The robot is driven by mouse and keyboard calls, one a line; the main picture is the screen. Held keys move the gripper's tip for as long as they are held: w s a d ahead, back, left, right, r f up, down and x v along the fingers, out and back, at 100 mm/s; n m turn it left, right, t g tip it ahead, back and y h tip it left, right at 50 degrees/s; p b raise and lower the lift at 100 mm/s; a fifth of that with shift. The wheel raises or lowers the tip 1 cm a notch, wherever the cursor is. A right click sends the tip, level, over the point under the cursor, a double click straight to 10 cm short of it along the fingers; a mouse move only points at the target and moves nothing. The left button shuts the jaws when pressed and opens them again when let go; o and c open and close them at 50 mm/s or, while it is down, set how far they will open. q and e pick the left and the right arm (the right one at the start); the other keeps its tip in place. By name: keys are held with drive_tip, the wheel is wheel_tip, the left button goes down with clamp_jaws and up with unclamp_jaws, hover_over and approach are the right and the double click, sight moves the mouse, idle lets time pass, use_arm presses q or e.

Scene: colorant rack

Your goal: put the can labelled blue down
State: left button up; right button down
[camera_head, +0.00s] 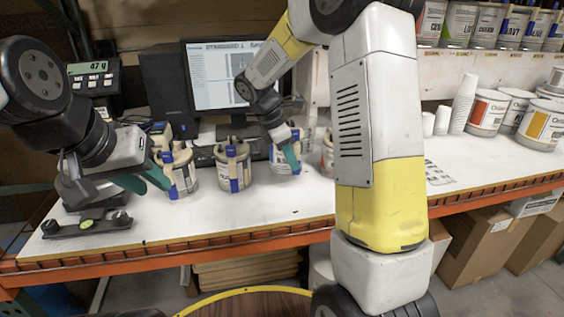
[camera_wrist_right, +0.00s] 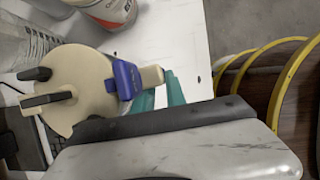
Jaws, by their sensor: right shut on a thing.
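The can labelled blue (camera_head: 282,160) has a beige lid and a blue clip and stands right of two similar cans in the head view. My right gripper (camera_head: 292,156) is shut on it, with one teal finger in front. In the right wrist view, the beige lid (camera_wrist_right: 82,82) is upper left and the teal fingers (camera_wrist_right: 162,95) are beside the blue clip and beige handle. Its label is too small to read, and I cannot tell whether its base touches the table. My left gripper (camera_head: 147,181) is open, beside the leftmost can (camera_head: 180,172).
A middle can (camera_head: 233,167) stands close to the held can's left. Another can (camera_head: 328,155) is partly hidden by my right arm. A monitor (camera_head: 236,75) stands behind. The white tabletop (camera_head: 270,206) in front is clear.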

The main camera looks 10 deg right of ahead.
sight(279, 166)
drive_tip(key=shift+w+d+f, duration=0.1)
drive_tip(key=shift+w+f, duration=0.15)
drive_tip(key=shift+f, duration=0.65)
drive_tip(key=shift+w+d+f, duration=0.1)
drive_tip(key=shift+w+f, duration=0.15)
drive_tip(key=shift+f, duration=0.7)
drive_tip(key=c, duration=1.4)
unclamp_jaws()
drive_tip(key=shift+o, duration=0.2)
